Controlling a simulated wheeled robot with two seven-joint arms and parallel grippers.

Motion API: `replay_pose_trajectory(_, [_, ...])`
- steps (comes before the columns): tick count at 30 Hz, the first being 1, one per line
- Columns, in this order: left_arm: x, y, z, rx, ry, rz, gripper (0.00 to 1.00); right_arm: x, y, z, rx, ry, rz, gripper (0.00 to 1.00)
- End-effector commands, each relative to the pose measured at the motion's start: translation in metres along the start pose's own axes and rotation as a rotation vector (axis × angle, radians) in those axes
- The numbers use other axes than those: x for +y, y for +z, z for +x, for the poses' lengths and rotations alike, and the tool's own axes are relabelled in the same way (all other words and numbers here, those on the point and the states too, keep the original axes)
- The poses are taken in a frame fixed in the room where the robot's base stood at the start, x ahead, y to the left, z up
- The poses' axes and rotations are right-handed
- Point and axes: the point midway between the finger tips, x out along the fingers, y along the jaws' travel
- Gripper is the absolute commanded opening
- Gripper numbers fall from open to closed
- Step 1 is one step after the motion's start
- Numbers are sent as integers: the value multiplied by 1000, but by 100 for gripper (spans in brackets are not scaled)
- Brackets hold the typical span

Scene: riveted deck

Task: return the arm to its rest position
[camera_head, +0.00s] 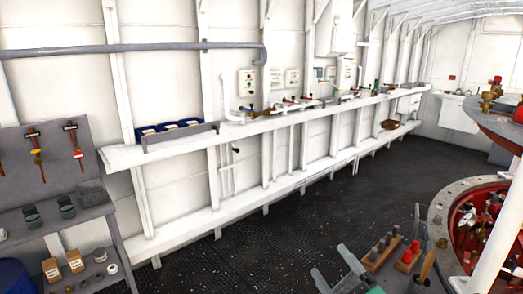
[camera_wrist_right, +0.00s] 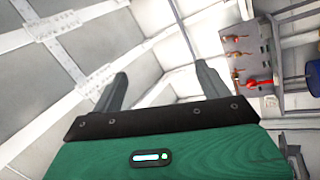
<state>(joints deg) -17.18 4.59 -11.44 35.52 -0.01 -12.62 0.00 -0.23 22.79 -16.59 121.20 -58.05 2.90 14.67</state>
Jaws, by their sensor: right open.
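My right gripper (camera_head: 328,258) is at the bottom edge of the head view, right of the middle, over the dark deck. Its two grey fingers stand apart and point up and left, and part of its green body shows. In the right wrist view the fingers (camera_wrist_right: 160,70) are spread with nothing between them. Behind them are white ribbed wall or ceiling panels. The rest of the right arm is mostly cut off. My left gripper does not show.
A grey tool rack (camera_head: 115,239) stands at left; its board also shows in the right wrist view (camera_wrist_right: 252,52). A long white wall shelf (camera_head: 130,157) holds blue bins. A round red-lined machine (camera_head: 440,215) and small tools (camera_head: 384,252) are at right. The middle deck (camera_head: 330,205) is clear.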

Motion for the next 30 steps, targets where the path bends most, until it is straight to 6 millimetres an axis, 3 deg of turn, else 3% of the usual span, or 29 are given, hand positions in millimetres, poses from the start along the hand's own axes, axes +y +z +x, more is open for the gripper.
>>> replay_pose_trajectory(7, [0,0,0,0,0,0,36,-11,55,-64,-495,63,311,78])
replay_pose_trajectory(14, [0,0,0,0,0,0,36,-59,79,-156,-958,-39,580,78])
replay_pose_trajectory(21, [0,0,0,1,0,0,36,-114,51,-255,-1361,-273,814,78])
replay_pose_trajectory(30, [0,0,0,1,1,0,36,-144,-7,-333,-1629,-559,982,78])
